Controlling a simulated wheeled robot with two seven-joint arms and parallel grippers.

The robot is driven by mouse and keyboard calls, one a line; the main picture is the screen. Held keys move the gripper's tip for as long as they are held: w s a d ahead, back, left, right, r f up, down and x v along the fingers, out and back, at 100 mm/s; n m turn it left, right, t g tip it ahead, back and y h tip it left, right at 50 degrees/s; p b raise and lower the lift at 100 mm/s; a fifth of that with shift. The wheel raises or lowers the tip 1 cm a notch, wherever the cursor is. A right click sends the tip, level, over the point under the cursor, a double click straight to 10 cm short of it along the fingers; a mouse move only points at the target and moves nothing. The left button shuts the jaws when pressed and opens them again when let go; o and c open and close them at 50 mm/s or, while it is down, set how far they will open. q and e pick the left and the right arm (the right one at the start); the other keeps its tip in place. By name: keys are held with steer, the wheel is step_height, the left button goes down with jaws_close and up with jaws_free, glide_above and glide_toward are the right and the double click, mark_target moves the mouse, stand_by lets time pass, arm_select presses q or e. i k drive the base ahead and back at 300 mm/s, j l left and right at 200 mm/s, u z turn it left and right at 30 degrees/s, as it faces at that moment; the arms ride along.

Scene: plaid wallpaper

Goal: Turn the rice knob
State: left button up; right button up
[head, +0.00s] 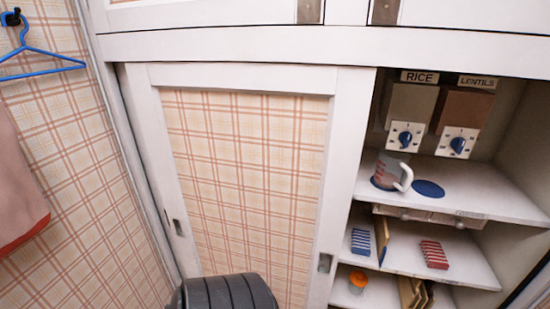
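The rice knob (405,138) is blue on a white square plate, on the front of the left dispenser at the right of the head view. The label RICE (419,77) is above it. A similar blue knob (458,145) sits on the dispenser to its right, under the label LENTILS (477,82).
A second blue round mat (428,189) lies bare below the lentils dispenser. A sliding plaid door (245,180) covers the cupboard's left part. Lower shelves hold a blue striped packet (360,242), a red striped packet (434,254) and an orange-lidded jar (357,281). A blue hanger (40,62) hangs at left.

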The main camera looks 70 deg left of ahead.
mark_target(404, 138)
steer(key=u, duration=1.3)
